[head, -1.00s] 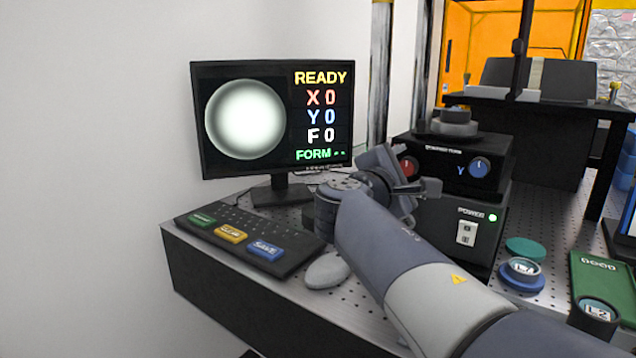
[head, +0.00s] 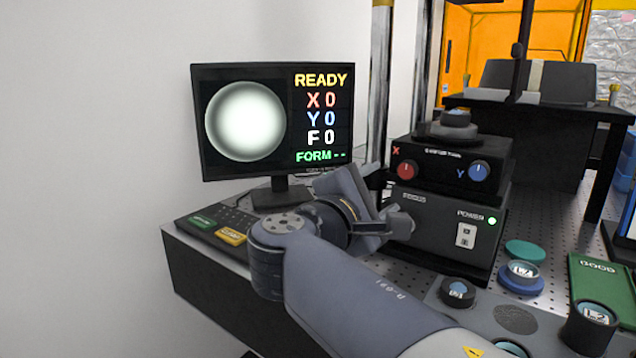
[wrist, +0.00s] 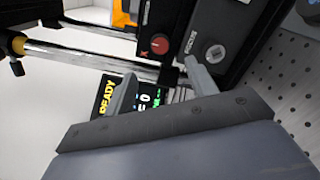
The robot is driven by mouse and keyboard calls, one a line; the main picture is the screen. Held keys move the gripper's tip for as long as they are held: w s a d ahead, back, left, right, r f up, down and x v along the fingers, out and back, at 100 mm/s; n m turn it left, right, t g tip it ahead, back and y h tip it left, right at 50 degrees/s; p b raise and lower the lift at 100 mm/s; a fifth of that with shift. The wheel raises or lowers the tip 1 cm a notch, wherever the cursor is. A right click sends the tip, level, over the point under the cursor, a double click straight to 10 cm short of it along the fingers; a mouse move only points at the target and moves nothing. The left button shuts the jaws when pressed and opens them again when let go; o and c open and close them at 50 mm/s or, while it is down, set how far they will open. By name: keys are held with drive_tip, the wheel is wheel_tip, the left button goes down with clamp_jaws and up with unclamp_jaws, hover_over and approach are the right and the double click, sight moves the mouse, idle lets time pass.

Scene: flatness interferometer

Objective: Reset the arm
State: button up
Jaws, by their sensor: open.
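My gripper (wrist: 163,84) is open and empty in the wrist view, with its two grey fingers apart. The box carries a red X knob (head: 407,170), a blue Y knob (head: 479,171) and a power switch (head: 466,235) with a green light lit. The red knob also shows beyond my fingers in the wrist view (wrist: 160,46). I cannot tell whether my gripper touches anything.
The monitor (head: 325,165) shows READY, zeros for X, Y and F, and a plain round disc. Several round optics stand at the right, beside a green GOOD tray (head: 600,270). A grey tray lies near the front.

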sight(407, 168)
drive_tip(key=b+x, duration=0.1)
drive_tip(key=x, duration=1)
drive_tip(key=shift+s, duration=0.1)
drive_tip(key=shift+r+n+p, duration=0.25)
drive_tip(key=shift+n+p, duration=0.15)
drive_tip(key=shift+p, duration=0.35)
drive_tip(key=shift+a+n+p, duration=0.1)
drive_tip(key=shift+n+p, duration=0.3)
drive_tip(key=shift+p, duration=0.05)
drive_tip(key=n+p, duration=1)
drive_tip(key=v, duration=0.8)
drive_tip(key=shift+f, duration=0.2)
drive_tip(key=shift+a, duration=0.1)
